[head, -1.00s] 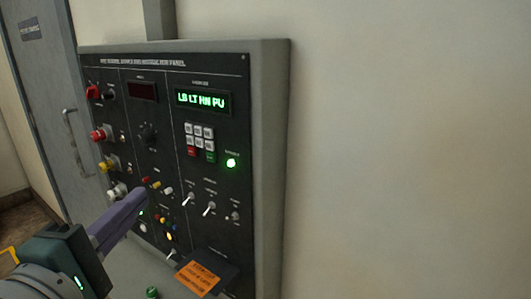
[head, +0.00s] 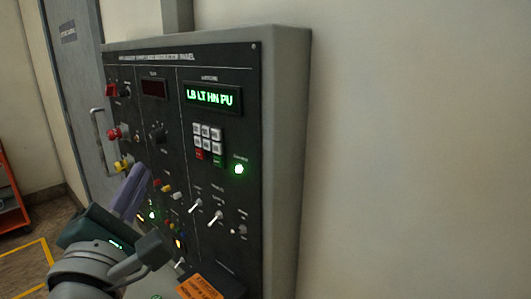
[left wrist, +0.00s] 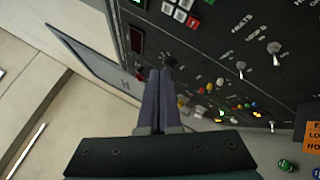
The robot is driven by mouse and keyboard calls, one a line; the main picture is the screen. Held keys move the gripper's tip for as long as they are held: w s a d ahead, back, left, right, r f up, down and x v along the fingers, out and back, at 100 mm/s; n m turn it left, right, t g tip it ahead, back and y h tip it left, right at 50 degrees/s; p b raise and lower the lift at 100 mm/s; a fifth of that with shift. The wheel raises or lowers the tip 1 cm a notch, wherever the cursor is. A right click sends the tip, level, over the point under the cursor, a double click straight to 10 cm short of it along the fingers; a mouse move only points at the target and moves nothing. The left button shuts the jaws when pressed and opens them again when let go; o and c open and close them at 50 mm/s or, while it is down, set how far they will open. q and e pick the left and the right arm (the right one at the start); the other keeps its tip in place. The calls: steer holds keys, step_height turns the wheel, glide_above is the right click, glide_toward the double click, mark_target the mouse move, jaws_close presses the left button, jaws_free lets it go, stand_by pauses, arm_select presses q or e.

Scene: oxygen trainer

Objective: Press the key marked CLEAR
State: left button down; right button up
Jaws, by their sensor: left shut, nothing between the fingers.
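The keypad (head: 208,137) on the dark panel has several white keys with a red key (head: 200,154) and a green key (head: 218,161) below. The key markings are too small to read, so I cannot tell which says CLEAR. Part of the keypad shows at the top of the left wrist view (left wrist: 180,15). My left gripper (head: 143,168) has purple fingers, shut and empty. It is in front of the panel's left-middle part, left of and lower than the keypad. In the left wrist view the closed fingertips (left wrist: 160,73) point toward the panel. My right gripper is not in view.
A green-lit display (head: 213,97) and a green lamp (head: 239,169) are near the keypad. Toggle switches (head: 215,217), coloured buttons and knobs project from the panel. An orange tag (head: 199,288) is low down. A grey door (head: 75,90) and orange cart (head: 12,195) stand left.

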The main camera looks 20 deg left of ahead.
mark_target(200, 153)
arm_select(q)
steer(key=w+d+b, duration=0.2)
steer(key=w, duration=0.4)
steer(key=shift+w+d, duration=0.35)
stand_by(1.5)
steer(key=shift+w+b, duration=0.1)
steer(key=shift+b, duration=0.25)
steer(key=shift+w+d, duration=0.2)
steer(key=shift+w, duration=0.05)
steer(key=shift+w+d+b, duration=0.1)
steer(key=shift+w+b, duration=0.2)
steer(key=shift+b, duration=0.1)
stand_by(0.5)
steer(key=shift+s, duration=0.1)
steer(key=shift+s+a+p, duration=0.25)
steer(key=shift+s+p, duration=0.1)
steer(key=shift+s, duration=0.25)
